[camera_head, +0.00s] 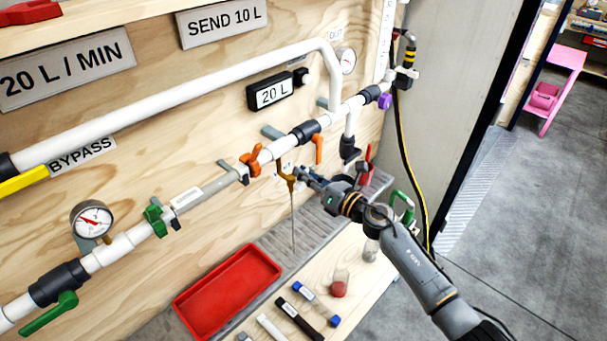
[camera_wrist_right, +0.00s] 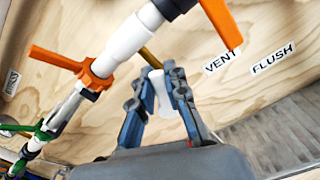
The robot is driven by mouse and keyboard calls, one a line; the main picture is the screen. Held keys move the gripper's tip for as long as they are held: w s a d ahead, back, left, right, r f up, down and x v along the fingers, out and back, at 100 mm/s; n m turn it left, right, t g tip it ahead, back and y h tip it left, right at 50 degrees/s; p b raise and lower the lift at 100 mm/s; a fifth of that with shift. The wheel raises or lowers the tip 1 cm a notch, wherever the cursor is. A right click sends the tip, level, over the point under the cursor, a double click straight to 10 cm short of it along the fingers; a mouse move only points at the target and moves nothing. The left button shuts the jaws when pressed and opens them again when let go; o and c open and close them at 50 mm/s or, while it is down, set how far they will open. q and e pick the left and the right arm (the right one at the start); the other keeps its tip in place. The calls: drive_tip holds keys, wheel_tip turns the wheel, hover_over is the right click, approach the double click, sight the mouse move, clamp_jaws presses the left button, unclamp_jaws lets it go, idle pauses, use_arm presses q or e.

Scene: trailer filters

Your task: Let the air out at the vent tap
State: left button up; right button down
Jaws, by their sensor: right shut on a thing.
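The brass-coloured vent tap (camera_head: 287,178) sits under the white pipe, between the two orange valve handles. A thin pale line (camera_head: 294,225) runs down from it toward the grey grating; I cannot tell whether it is a tube or a stream. My right gripper (camera_head: 303,176) is at the tap from the right. In the right wrist view, its fingers (camera_wrist_right: 158,80) are closed around a small white piece (camera_wrist_right: 160,95) just below a brass stem (camera_wrist_right: 149,57). The VENT label (camera_wrist_right: 222,62) is to the right there. My left gripper is out of view.
Orange handles (camera_head: 251,158) and a green handle (camera_head: 155,220) stick out from the pipe run. A red tray (camera_head: 228,292) lies below. A yellow-black hose (camera_head: 404,165) hangs at right.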

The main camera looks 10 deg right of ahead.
drive_tip(key=m, duration=0.3)
drive_tip(key=shift+w+d+f, duration=0.2)
drive_tip(key=shift+w+d, duration=0.05)
drive_tip(key=shift+d, duration=0.15)
drive_tip(key=shift+w+d+f+m, duration=0.2)
drive_tip(key=shift+f+m, duration=0.3)
drive_tip(key=shift+m, duration=1.15)
drive_tip(key=shift+w+d+f+m, duration=0.15)
drive_tip(key=shift+f+m, duration=0.35)
drive_tip(key=shift+m, duration=1.2)
drive_tip(key=shift+w+d+f+m, duration=0.1)
drive_tip(key=shift+d+f+m, duration=0.3)
drive_tip(key=shift+m, duration=1.25)
drive_tip(key=shift+a+f, duration=0.2)
drive_tip(key=c, duration=1.3)
unclamp_jaws()
drive_tip(key=shift+s, duration=0.1)
drive_tip(key=v, duration=1.2)
